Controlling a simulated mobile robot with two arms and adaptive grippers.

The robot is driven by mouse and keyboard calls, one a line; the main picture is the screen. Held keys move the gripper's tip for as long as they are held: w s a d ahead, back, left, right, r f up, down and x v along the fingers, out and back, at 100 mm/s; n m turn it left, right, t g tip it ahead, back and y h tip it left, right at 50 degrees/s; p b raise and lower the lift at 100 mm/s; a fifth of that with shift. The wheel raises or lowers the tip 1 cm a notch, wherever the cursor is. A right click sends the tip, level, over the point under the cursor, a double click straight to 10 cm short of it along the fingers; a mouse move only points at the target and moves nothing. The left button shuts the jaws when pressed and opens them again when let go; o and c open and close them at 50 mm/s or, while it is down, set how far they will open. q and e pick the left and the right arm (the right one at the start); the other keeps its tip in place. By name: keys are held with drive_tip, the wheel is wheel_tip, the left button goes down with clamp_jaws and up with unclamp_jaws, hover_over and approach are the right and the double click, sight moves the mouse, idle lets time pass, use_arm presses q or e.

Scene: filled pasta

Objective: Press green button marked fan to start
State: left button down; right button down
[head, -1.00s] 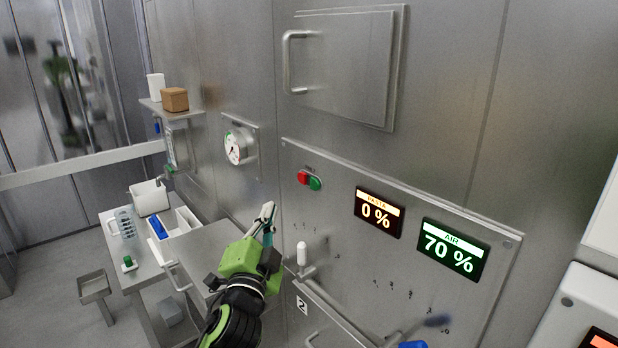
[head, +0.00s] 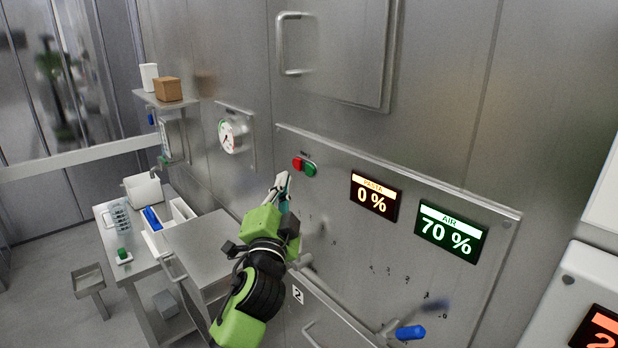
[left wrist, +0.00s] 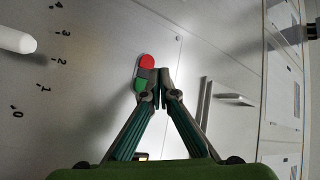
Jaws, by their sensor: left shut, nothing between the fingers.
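The green button (head: 310,170) sits just right of the red button (head: 297,163) on the steel control panel. A small label above them is too small to read. In the left wrist view the green button (left wrist: 141,82) shows below the red button (left wrist: 147,61), partly hidden by a finger. My left gripper (head: 282,178) is shut and empty, its tips a little below and left of the buttons in the head view. In the left wrist view its fingertips (left wrist: 158,72) are together just right of the green button. I cannot tell whether they touch the panel. My right gripper is not in view.
Two displays, a 0 % display (head: 374,196) and an AIR 70 % display (head: 450,232), stand right of the buttons. A blue-handled lever (head: 410,332) juts out low on the panel.

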sight(310, 170)
use_arm(q)
drive_tip(key=shift+w+d+b, duration=0.35)
drive_tip(key=shift+w+d, duration=0.2)
drive_tip(key=shift+d, duration=0.2)
drive_tip(key=shift+w+d+b, duration=0.35)
drive_tip(key=shift+w+d, duration=0.2)
drive_tip(key=shift+d, duration=0.15)
drive_tip(key=shift+d, duration=0.1)
idle(0.4)
drive_tip(key=shift+w+d, duration=0.25)
drive_tip(key=shift+w+d+b, duration=0.2)
drive_tip(key=shift+d+b, duration=0.15)
drive_tip(key=shift+b, duration=0.2)
idle(0.5)
drive_tip(key=shift+a, duration=0.1)
drive_tip(key=shift+s+a+p, duration=0.5)
drive_tip(key=shift+a, duration=0.1)
